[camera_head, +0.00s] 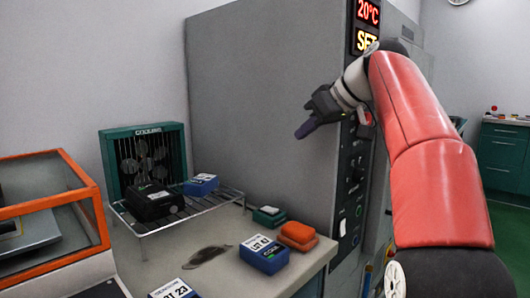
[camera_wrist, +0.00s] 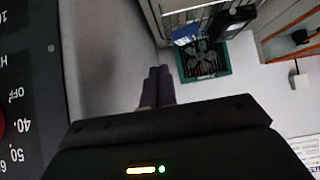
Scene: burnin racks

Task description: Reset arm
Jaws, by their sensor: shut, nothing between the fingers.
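My gripper (camera_head: 309,128) is raised in the air in front of the large grey cabinet (camera_head: 262,90), pointing left in the head view. Its fingers are together and hold nothing. In the wrist view my gripper (camera_wrist: 158,75) also shows shut, with its two dark fingers side by side. My red arm reaches up from the lower right of the head view and covers part of the cabinet's control panel (camera_head: 355,185).
An orange-framed case (camera_head: 50,205) is at left.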

